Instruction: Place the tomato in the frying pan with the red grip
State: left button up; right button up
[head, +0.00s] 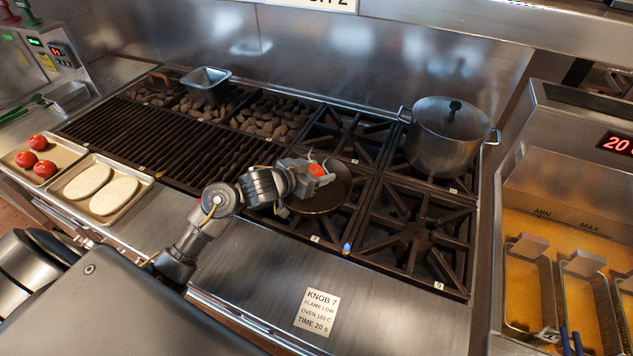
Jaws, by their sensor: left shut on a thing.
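My left gripper (318,175) is over the frying pan (326,201), a dark round pan on a burner near the middle of the stove. It is shut on a red tomato (317,170), of which a small part shows between the fingers. I cannot tell whether the tomato touches the pan. The pan's grip is hidden behind my arm, so its colour does not show. Several other tomatoes (38,142) lie in a tray at the far left. My right gripper is not in view.
A lidded steel pot (447,140) stands on the back right burner. A tray with two flat pale breads (114,195) sits left of the grill (165,140). A metal pan (205,82) stands at the back. Fryer baskets (528,285) are at the right.

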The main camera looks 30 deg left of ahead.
pick_arm(q)
jog(key=shift+w+a+f, duration=0.35)
jog(key=shift+w+f, duration=0.15)
jog(key=shift+f, duration=0.2)
notch_tip(320, 180, down, 3)
jog(key=shift+w+a+p, duration=0.1)
jog(key=shift+p, duration=0.25)
jog(key=shift+f, duration=0.2)
jog(key=shift+f, duration=0.3)
jog(key=o, duration=1)
